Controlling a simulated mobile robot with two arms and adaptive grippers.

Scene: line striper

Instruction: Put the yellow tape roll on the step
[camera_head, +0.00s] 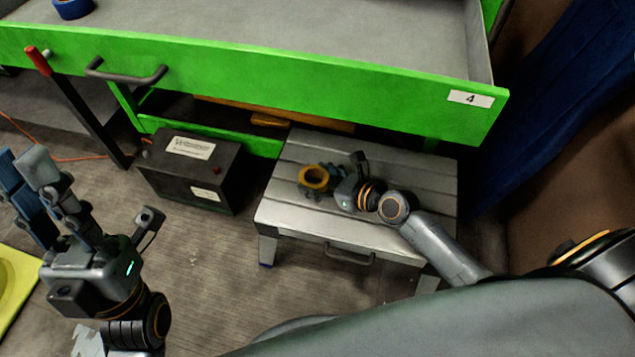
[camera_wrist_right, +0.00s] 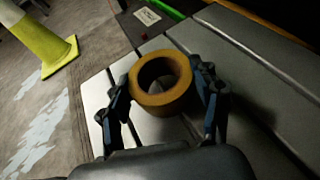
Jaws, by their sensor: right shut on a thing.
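The yellow tape roll (camera_head: 314,177) is over the left part of the grey metal step (camera_head: 295,225). My right gripper (camera_head: 312,185) is shut on the tape roll; in the right wrist view the roll (camera_wrist_right: 161,82) sits between the two dark fingers (camera_wrist_right: 165,100). The step's slatted top (camera_wrist_right: 120,68) shows beneath the roll in that view. I cannot tell whether the roll touches the step. My left gripper (camera_head: 38,190) is at the left, away from the step, its fingers pointing up; nothing shows held in it.
A black battery box (camera_head: 190,168) stands on the floor left of the step. A green-edged workbench (camera_head: 250,75) is behind and above the step. A blue tape roll (camera_head: 72,8) lies on it. A yellow cone (camera_wrist_right: 45,42) stands on the floor at the left.

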